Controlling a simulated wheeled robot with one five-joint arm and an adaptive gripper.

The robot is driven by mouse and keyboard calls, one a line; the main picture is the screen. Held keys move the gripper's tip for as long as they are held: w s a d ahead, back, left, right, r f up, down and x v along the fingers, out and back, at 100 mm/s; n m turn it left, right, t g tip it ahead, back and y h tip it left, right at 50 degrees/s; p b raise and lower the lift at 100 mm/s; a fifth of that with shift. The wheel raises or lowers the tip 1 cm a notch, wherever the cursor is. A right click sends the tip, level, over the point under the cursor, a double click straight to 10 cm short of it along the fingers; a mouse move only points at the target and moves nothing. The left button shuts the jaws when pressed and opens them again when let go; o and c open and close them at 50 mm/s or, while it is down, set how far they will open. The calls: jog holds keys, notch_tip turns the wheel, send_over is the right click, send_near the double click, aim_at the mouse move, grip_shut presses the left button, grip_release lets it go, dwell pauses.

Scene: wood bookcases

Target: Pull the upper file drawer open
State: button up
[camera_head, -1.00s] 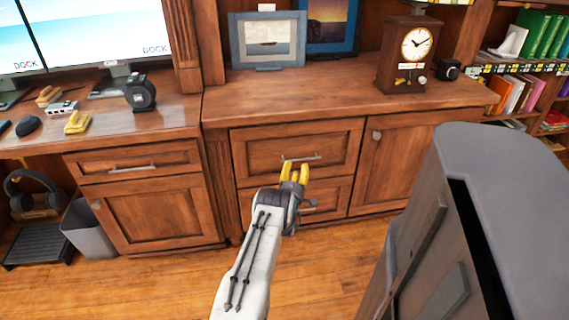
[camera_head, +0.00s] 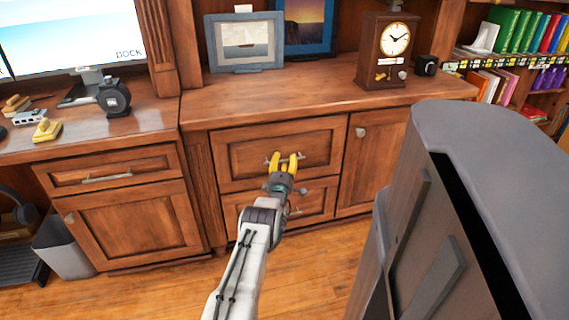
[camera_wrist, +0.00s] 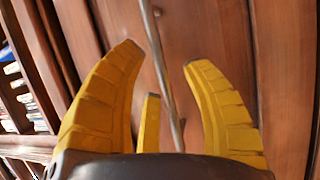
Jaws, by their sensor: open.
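The upper file drawer (camera_head: 236,155) is a wood front in the cabinet under the counter, flush and closed. Its metal bar handle (camera_head: 297,158) runs across the middle of the front. In the wrist view the bar (camera_wrist: 158,60) runs between my yellow fingers, apart from both tips. My gripper (camera_head: 284,157) is open at the handle, with the fingers on either side of part of it in the head view. In the wrist view my gripper (camera_wrist: 165,62) has a wide gap and holds nothing. The lower drawer (camera_head: 322,197) is closed below, partly hidden by my gripper.
A cabinet door (camera_head: 368,165) with a round knob is right of the drawers. A clock (camera_head: 386,48) and picture frames (camera_head: 244,42) stand on the counter (camera_head: 310,98) above. A desk drawer and grey bin (camera_head: 64,248) are at left. Wood floor is clear in front.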

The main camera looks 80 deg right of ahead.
jog(key=shift+d, duration=0.15)
jog(key=shift+c, duration=0.2)
grip_shut()
dwell(0.3)
